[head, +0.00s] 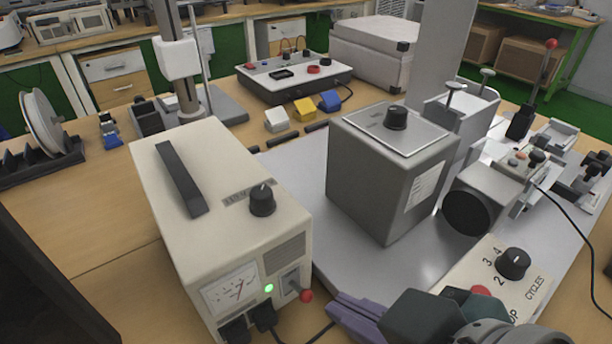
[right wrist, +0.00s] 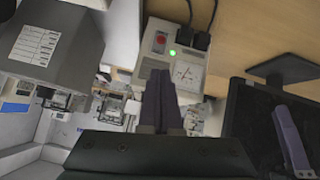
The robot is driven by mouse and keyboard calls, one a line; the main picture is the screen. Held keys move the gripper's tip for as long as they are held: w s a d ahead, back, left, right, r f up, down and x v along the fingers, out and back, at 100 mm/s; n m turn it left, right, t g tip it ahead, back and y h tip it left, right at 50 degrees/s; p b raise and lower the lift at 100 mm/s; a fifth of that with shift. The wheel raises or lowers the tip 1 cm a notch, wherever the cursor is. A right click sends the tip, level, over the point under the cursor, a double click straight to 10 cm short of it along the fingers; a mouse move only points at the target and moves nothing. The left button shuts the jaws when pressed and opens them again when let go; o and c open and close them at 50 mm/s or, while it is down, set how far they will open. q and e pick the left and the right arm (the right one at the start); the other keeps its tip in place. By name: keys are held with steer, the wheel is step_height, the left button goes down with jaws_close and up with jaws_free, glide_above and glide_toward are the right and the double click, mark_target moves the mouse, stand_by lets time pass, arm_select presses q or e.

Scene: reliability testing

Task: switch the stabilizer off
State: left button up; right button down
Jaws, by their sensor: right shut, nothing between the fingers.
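The stabilizer (head: 225,230) is a cream box with a black handle and knob on top. Its front has a needle meter (head: 231,290), a lit green lamp (head: 269,288) and a toggle lever with a red tip (head: 306,296). In the right wrist view the red tip (right wrist: 160,43) shows beside the lit lamp (right wrist: 172,53) and meter (right wrist: 188,75). My right gripper (head: 340,306) is shut and empty, just right of and below the lever, apart from it in the head view.
A grey box with a knob (head: 380,180) stands on a pale plate right of the stabilizer. A cycles panel (head: 490,285) lies near my right arm. Black plugs (head: 264,316) and cables sit below the meter. A dark screen (head: 45,290) stands at left.

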mark_target(299, 290)
steer(key=b+x, duration=0.3)
steer(key=x, duration=0.7)
steer(key=shift+f, duration=0.1)
